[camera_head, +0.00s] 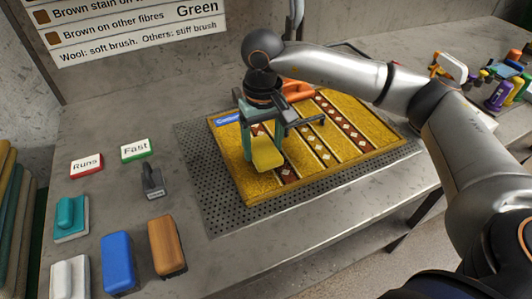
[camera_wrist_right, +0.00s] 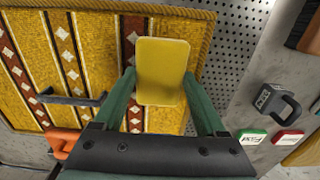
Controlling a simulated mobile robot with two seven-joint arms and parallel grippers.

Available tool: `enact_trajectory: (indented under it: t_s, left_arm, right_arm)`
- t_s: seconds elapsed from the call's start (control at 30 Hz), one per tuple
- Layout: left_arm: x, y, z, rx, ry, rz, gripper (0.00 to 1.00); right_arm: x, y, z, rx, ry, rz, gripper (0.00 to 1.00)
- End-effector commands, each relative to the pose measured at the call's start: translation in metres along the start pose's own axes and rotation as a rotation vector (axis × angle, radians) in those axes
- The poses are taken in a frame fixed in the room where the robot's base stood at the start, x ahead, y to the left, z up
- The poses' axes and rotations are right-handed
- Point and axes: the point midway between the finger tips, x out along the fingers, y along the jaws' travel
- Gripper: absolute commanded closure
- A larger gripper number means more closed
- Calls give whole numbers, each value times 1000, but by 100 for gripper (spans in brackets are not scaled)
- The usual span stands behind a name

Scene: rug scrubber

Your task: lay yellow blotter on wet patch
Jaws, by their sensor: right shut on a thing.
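The yellow blotter (camera_head: 267,155) is a small flat pad with rounded corners. My right gripper (camera_head: 258,146) is shut on it, with a green finger on each side, over the left part of the rug. The blotter also shows face-on between the fingers in the right wrist view (camera_wrist_right: 162,62). The gold rug (camera_head: 345,146) has dark red stripes with white diamonds. I cannot make out a wet patch; the blotter and gripper hide part of the rug. Whether the blotter touches the rug is unclear. My left gripper is not in view.
The rug lies on a perforated metal sheet (camera_head: 212,185). Left of it are the Runs block (camera_head: 87,165), Fast block (camera_head: 136,150), a grey handled stamp (camera_head: 152,181), and blue (camera_head: 117,262) and brown (camera_head: 166,245) blocks. Bottles (camera_head: 500,95) stand far right.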

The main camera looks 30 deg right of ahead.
Motion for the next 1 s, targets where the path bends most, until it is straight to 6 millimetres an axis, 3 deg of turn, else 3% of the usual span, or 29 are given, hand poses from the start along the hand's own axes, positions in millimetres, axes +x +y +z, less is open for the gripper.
enact_trajectory:
  t_s: [0.07,0.27,0.67,0.7,0.9,1.0]
  left_arm:
    - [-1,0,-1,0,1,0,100]
    - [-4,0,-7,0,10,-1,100]
    - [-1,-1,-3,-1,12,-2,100]
    - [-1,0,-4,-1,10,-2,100]
    - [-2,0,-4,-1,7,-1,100]
    - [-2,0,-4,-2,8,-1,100]
  right_arm:
    - [12,10,-4,6,-4,4,79]
    - [39,9,-4,1,-3,2,79]
    - [47,9,-5,1,0,1,79]
    - [46,9,-5,1,0,1,24]
    - [45,9,-5,1,0,1,2]
    - [45,9,-5,1,0,1,0]
